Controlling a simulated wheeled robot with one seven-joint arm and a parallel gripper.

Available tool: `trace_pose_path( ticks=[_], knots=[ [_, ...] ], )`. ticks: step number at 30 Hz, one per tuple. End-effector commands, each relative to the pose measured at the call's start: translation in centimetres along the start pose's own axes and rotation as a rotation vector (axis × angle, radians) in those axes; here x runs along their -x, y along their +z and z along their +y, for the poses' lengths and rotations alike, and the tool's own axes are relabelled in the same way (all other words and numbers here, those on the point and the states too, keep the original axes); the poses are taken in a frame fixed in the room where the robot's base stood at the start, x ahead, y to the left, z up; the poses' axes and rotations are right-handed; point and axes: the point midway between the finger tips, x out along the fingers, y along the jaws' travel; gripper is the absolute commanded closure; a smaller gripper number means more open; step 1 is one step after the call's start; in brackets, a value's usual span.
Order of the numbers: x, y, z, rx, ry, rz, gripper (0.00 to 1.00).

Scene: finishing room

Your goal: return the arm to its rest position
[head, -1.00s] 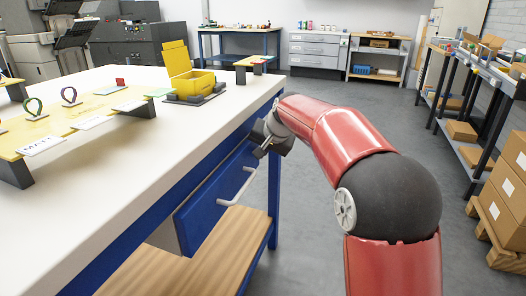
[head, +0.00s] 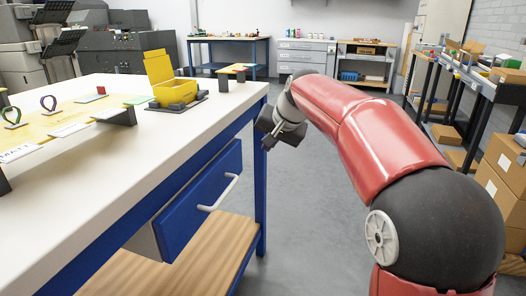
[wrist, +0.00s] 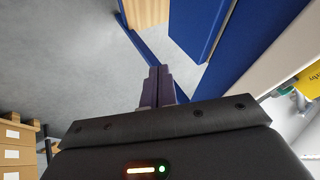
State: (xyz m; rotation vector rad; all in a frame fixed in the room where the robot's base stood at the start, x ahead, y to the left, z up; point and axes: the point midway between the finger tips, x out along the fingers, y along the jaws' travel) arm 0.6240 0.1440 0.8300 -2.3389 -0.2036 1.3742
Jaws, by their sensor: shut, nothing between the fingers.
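My arm, red with a dark joint, reaches forward on the right of the head view. My gripper (head: 268,142) is at its end, just right of the workbench's corner and clear of it. In the wrist view my gripper (wrist: 158,88) shows its two fingers together with nothing between them. Below and left of it in the head view, the blue drawer (head: 203,200) stands pulled out from under the white workbench top (head: 160,142). The gripper is apart from the drawer's pale handle (head: 220,194).
A yellow open box (head: 176,92) and several small items stand on the bench. Shelving with cardboard boxes (head: 500,170) lines the right side. Grey floor (head: 310,185) lies open between bench and shelving. A second blue-legged table (head: 229,54) stands at the back.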

Motion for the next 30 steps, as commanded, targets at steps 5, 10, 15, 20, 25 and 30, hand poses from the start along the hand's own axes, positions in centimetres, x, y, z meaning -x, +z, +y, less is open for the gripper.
trace_pose_path(
  ticks=[5, 10, 15, 20, 25, 30],
  knots=[
    [1.9, 0.8, 0.8, 0.008, 0.014, 0.005, 1.00],
    [6.2, 5.4, 4.4, 0.057, 0.077, 0.014, 1.00],
    [10.3, 12.9, 9.6, 0.129, 0.165, 0.018, 1.00],
    [12.4, 20.7, 14.7, 0.197, 0.246, 0.010, 1.00],
    [12.7, 27.4, 18.8, 0.253, 0.309, -0.003, 1.00],
    [12.4, 30.7, 20.8, 0.282, 0.340, -0.013, 1.00]
  ],
)
